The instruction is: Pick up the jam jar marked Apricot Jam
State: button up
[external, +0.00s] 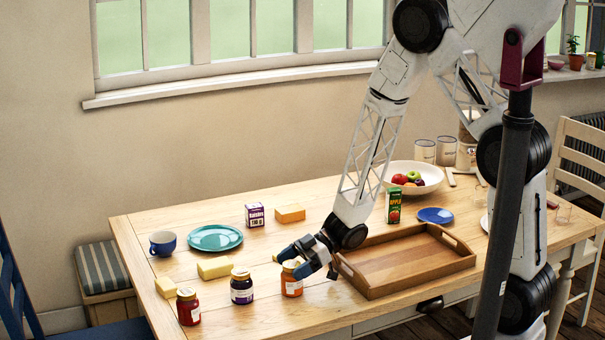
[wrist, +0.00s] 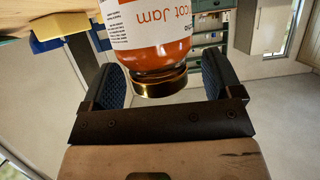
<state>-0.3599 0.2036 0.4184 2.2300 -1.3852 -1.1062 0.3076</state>
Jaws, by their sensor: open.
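The Apricot Jam jar (external: 291,283) stands on the table, orange with a white label, at the right end of a row of jars. In the wrist view the jar (wrist: 150,45) appears upside down, its gold lid toward me and "cot Jam" readable on the label. My gripper (external: 297,262) is at the jar's top, its blue-padded fingers apart. In the wrist view the open fingers lie on either side of the jar, with a gap visible at each side of the lid. Part of the jar is hidden by the fingers in the external view.
A dark purple jar (external: 241,286) and a red jar (external: 188,307) stand to the left. A wooden tray (external: 455,262) is close on the right. Yellow blocks (external: 215,267), a teal plate (external: 215,238) and a blue mug (external: 162,243) are further left. Table in front of the jars is clear.

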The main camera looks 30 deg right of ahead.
jog(key=shift+a+f, duration=0.1)
jog(key=shift+a, duration=0.05)
jog(key=shift+c, duration=0.2)
dwell(0.3)
jog(key=c, duration=1.4)
jog(key=shift+r, duration=0.2)
jog(key=shift+c, duration=0.6)
jog(key=shift+r, duration=1.65)
jog(key=s+d+r, duration=0.1)
jog(key=s+d, duration=0.8)
jog(key=s, duration=0.4)
jog(key=shift+r, duration=0.2)
jog(key=shift+s, duration=0.1)
